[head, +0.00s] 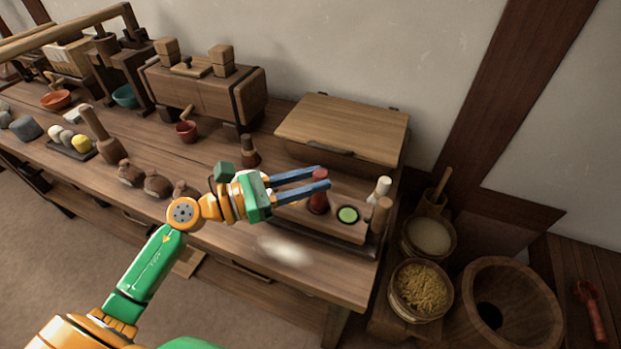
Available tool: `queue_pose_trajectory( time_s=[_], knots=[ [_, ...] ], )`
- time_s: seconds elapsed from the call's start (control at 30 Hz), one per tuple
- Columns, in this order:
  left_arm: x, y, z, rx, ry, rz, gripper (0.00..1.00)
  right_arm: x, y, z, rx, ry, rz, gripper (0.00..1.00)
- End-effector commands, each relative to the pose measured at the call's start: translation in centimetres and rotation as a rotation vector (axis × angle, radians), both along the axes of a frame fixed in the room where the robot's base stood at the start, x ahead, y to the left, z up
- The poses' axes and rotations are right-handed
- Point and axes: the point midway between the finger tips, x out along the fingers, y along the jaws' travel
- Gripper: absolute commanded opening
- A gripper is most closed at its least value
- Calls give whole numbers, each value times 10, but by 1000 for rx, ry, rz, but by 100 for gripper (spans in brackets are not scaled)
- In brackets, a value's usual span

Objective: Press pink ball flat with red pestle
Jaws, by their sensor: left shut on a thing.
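The red pestle (318,204) stands upright at the wooden block (290,213) near the right end of the bench. My left gripper (323,178) reaches in from the left, and its blue fingers are closed around the pestle's upper part. I cannot tell whether the pestle's foot touches the block. A flat green disc (348,215) sits in the block just right of the pestle. I see no pink ball; the gripper and pestle hide part of the block. My right gripper is not in view.
A white-topped pestle (382,188) and a brown one (380,215) stand at the block's right. Behind is a lidded wooden box (345,128). Tubs (421,290) stand beyond the bench's right edge. A blurred white patch (284,250) shows near the front edge.

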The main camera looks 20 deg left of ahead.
Motion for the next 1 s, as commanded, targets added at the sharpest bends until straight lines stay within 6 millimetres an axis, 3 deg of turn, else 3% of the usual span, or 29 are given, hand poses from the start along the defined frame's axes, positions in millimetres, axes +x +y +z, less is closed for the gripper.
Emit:
queue_pose_trajectory(
  time_s=[0.53, 1.0],
  knots=[
    [0, 0, 4, 0, -1, 1, 0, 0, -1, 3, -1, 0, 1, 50],
    [0, 0, 50, 0, -1, 1, 0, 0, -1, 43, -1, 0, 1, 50]
  ],
)
